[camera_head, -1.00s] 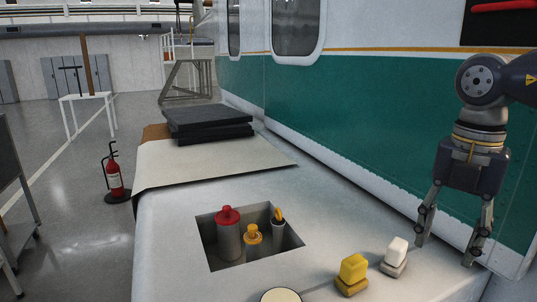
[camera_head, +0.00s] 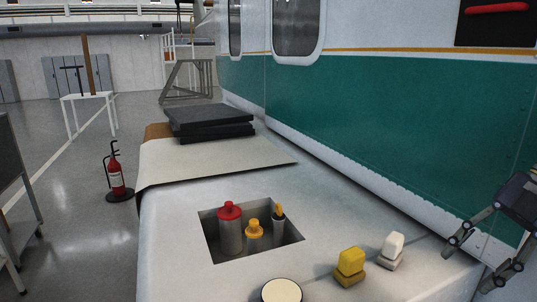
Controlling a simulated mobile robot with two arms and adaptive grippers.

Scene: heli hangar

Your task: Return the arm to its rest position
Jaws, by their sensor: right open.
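My right gripper (camera_head: 481,262) is at the right edge of the head view, partly cut off by the frame. Its two fingers are spread apart with nothing between them. It is tilted, with its fingers pointing down and left, beside the white and green helicopter side (camera_head: 400,120). The rest of my right arm is out of view. My left gripper does not show.
A recess (camera_head: 208,238) in the white surface holds a red-capped cylinder (camera_head: 230,230) and two smaller containers. A yellow block (camera_head: 350,262) and a white block (camera_head: 393,246) stand near the gripper. Black slabs (camera_head: 208,122) lie farther back; a fire extinguisher (camera_head: 116,178) stands left.

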